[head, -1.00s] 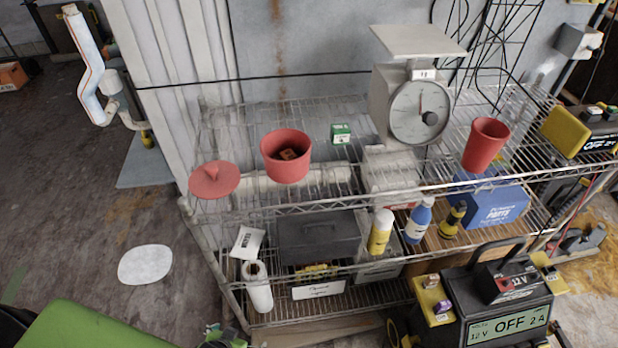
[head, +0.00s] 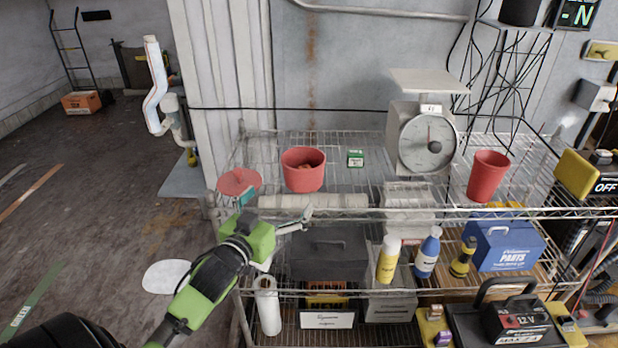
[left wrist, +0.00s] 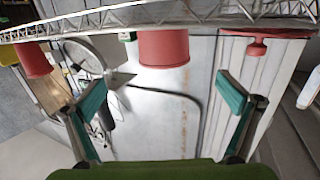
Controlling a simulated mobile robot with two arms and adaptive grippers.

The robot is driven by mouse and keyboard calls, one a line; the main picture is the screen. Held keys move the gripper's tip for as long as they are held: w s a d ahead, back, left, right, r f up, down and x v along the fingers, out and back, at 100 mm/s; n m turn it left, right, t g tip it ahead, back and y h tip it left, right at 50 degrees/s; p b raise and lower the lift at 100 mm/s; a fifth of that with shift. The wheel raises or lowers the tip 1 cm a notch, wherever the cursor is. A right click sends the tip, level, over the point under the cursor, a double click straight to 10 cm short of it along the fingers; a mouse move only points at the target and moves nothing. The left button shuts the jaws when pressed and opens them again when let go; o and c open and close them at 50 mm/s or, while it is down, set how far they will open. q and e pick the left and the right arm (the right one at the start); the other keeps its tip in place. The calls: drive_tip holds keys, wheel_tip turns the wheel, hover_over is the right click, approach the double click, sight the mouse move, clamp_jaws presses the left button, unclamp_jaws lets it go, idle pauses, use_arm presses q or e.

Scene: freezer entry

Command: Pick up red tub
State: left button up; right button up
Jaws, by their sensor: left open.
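The red tub (head: 303,176) stands upright on the top wire shelf, left of centre, with something small and brown inside. It also shows in the left wrist view (left wrist: 163,48), upside down and between the fingers' directions. A round red lid (head: 238,183) with a knob lies to its left; it shows at the right in the left wrist view (left wrist: 268,34). My left gripper (head: 277,208) is open and empty at the shelf's front edge, below and in front of the tub, not touching it. In the left wrist view its teal finger pads (left wrist: 163,108) are wide apart. My right gripper is out of view.
On the top shelf (head: 345,213) are a small green box (head: 355,158), a kitchen scale (head: 422,140) and a red cup (head: 489,177). The lower shelf holds bottles (head: 388,258), a dark case (head: 326,254) and a blue box (head: 504,246). Floor at the left is largely open.

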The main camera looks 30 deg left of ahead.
sight(295, 170)
use_arm(q)
drive_tip(key=shift+t, duration=0.3)
drive_tip(key=w, duration=0.2)
drive_tip(key=w+a+r, duration=0.1)
drive_tip(key=w, duration=0.2)
drive_tip(key=w+a+p, duration=0.1)
drive_tip(key=w, duration=0.2)
drive_tip(key=shift+a+r, duration=0.1)
drive_tip(key=shift+r, duration=0.15)
drive_tip(key=shift+w+a, duration=0.1)
drive_tip(key=shift+w, duration=0.5)
drive_tip(key=shift+w+p, duration=0.4)
drive_tip(key=shift+w, duration=0.1)
drive_tip(key=w, duration=0.2)
drive_tip(key=w+a+p, duration=0.1)
drive_tip(key=w, duration=0.1)
drive_tip(key=shift+f, duration=0.25)
drive_tip(key=shift+d, duration=0.1)
drive_tip(key=c, duration=1.2)
